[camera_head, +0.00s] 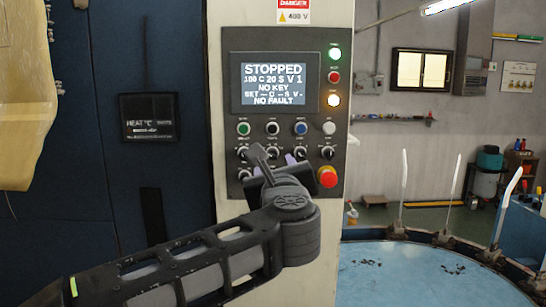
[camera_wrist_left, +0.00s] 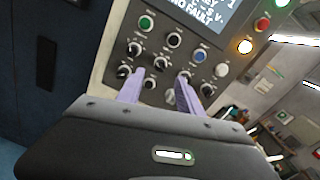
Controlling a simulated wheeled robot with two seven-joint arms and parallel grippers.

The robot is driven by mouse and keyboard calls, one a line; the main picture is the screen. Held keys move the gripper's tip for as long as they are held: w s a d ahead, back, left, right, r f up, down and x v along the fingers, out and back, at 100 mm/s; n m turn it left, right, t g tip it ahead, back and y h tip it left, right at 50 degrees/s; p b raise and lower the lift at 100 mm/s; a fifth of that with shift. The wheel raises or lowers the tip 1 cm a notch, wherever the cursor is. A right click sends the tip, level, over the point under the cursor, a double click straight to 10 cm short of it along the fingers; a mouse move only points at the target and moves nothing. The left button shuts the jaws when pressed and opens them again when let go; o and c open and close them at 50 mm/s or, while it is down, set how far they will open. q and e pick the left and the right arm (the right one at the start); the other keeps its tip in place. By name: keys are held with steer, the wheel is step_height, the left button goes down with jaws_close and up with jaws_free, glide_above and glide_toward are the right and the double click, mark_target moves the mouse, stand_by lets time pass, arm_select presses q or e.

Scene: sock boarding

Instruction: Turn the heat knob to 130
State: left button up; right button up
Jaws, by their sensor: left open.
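The control panel (camera_head: 238,120) carries a lit screen (camera_head: 275,84) reading STOPPED, with a temperature that looks like 180 C, and NO KEY and NO FAULT. Below it sit coloured buttons and rows of small black knobs (camera_head: 328,153); their labels are too small to tell which is the heat knob. My left gripper (camera_head: 274,164) is in front of the lower knobs, partly hiding them. In the left wrist view its two purple fingers (camera_wrist_left: 158,92) are apart, with a black knob (camera_wrist_left: 150,83) showing between them. I cannot tell whether they touch it. My right gripper is out of view.
A red emergency button (camera_head: 327,177) is close to the right of my gripper. A dark HEAT °C sign (camera_head: 150,118) is on the blue wall at left. A round blue table (camera_head: 405,275) with upright white forms (camera_head: 454,180) stands at lower right.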

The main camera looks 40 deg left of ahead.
mark_target(273, 156)
arm_select(q)
steer(key=shift+w, duration=0.15)
steer(key=p+x, duration=0.2)
steer(key=x, duration=0.4)
steer(key=shift+w+a+p, duration=0.1)
steer(key=shift+w+p, duration=0.05)
steer(key=shift+p, duration=0.25)
steer(key=shift+w+a, duration=0.45)
steer(key=shift+w, duration=0.1)
steer(key=shift+c, duration=0.5)
jaws_close()
